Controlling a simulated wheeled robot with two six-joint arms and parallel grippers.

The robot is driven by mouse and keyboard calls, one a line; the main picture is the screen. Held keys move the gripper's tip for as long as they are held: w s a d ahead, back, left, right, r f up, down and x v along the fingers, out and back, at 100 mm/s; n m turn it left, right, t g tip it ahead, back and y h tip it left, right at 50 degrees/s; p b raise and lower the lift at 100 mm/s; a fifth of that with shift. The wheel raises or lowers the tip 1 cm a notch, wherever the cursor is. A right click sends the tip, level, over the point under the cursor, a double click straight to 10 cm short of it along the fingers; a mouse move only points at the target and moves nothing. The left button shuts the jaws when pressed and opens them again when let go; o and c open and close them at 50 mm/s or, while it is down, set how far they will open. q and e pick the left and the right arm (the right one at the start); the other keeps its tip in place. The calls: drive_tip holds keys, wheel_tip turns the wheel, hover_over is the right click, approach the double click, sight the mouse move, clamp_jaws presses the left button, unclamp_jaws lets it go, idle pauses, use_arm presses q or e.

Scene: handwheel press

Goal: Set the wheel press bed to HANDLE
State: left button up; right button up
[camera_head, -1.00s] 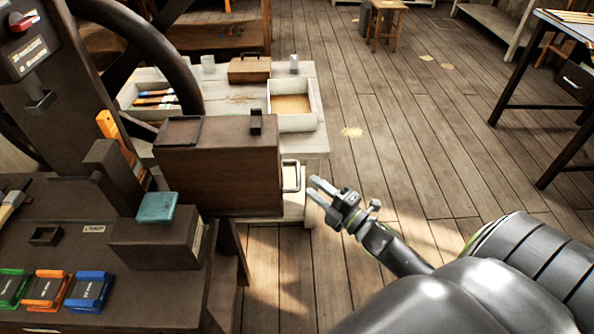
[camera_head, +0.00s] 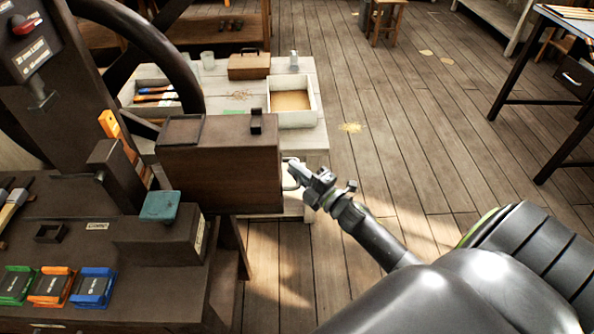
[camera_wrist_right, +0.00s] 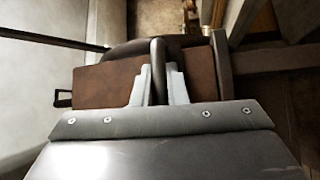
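The handwheel press stands at the left, with its large dark wheel (camera_head: 170,48) and a post bearing a red knob (camera_head: 22,24). My right gripper (camera_head: 297,176) is at this handle. In the right wrist view the handle bar (camera_wrist_right: 158,62) stands between the two fingers (camera_wrist_right: 159,88), which sit close against both sides of it. The brown end face (camera_wrist_right: 108,84) lies behind. My left gripper is not in view.
A dark bench carries a teal pad (camera_head: 160,206) on a block and green, orange and blue blocks (camera_head: 92,287). A white table behind holds an open tray (camera_head: 293,122) and a brown case (camera_head: 249,66).

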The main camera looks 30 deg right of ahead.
clamp_jaws()
drive_tip(key=shift+a, duration=0.1)
drive_tip(key=w+a, duration=0.2)
drive_tip(key=a, duration=0.1)
drive_tip(key=w+a, duration=0.2)
drive_tip(key=a, duration=0.1)
drive_tip(key=w+a, duration=0.2)
drive_tip(key=a, duration=0.2)
drive_tip(key=shift+w+a+p, duration=0.1)
drive_tip(key=shift+w+p, duration=0.05)
drive_tip(key=shift+p, duration=0.25)
drive_tip(key=o, duration=0.6)
unclamp_jaws()
drive_tip(key=shift+c, duration=0.2)
